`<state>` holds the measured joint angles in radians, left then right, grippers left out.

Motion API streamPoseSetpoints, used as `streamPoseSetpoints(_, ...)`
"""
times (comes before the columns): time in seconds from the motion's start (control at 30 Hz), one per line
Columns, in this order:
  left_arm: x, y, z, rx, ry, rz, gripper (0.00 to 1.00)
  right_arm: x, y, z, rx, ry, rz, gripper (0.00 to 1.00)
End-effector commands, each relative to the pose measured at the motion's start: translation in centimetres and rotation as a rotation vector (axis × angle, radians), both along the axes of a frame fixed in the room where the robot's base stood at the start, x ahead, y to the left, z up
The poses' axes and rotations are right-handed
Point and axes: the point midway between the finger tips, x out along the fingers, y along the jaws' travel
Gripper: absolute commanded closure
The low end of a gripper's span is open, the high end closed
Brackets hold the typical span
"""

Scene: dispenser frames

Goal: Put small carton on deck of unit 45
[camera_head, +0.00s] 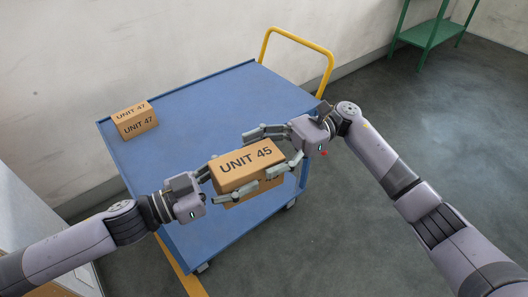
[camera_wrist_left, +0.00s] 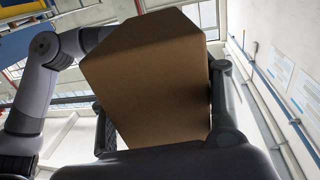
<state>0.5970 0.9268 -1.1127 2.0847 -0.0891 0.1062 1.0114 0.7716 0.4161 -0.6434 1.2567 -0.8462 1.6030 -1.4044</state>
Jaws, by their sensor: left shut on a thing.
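A brown carton marked UNIT 45 (camera_head: 246,165) is held above the near part of a blue cart deck (camera_head: 203,112). My left gripper (camera_head: 217,182) is shut on its left end. The left wrist view shows a plain brown face of this carton (camera_wrist_left: 155,85) between the left fingers (camera_wrist_left: 160,115). My right gripper (camera_head: 272,150) has its fingers on either side of the carton's right end; whether they press on it is unclear. A second brown carton, marked UNIT 47 (camera_head: 135,120), rests on the deck at the far left corner.
The cart has a yellow handle (camera_head: 300,42) at its far right end and stands near a pale wall. The deck between the UNIT 47 carton and my grippers is clear. A green shelf (camera_head: 432,32) stands at the back right. A yellow line (camera_head: 182,270) crosses the floor.

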Motion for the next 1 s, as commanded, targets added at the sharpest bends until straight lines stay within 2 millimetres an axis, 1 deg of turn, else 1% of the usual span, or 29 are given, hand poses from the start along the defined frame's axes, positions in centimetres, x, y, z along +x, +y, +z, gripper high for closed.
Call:
streamPoseSetpoints(0.03, -0.01, -0.04, 0.15, -0.002, -0.002, -0.001, 0.87, 0.01, 0.0, 0.03, 0.0, 0.0, 0.0, 0.35)
streamPoseSetpoints(0.07, -0.01, -0.04, 0.15, -0.002, -0.002, -0.001, 0.87, 0.01, 0.0, 0.03, 0.0, 0.0, 0.0, 0.37)
streamPoseSetpoints(0.8, -0.08, -0.08, 0.16, -0.002, -0.002, -0.003, 0.87, 0.05, 0.0, 0.05, 0.0, -0.001, -0.002, 0.87)
streamPoseSetpoints(0.83, -0.08, -0.08, 0.17, -0.002, -0.002, -0.003, 0.42, 0.07, 0.01, 0.19, 0.004, -0.001, -0.002, 0.87)
streamPoseSetpoints(1.0, -0.07, -0.07, 0.13, -0.002, -0.002, -0.003, 0.31, 0.07, 0.0, 0.18, 0.003, -0.002, -0.002, 0.87)
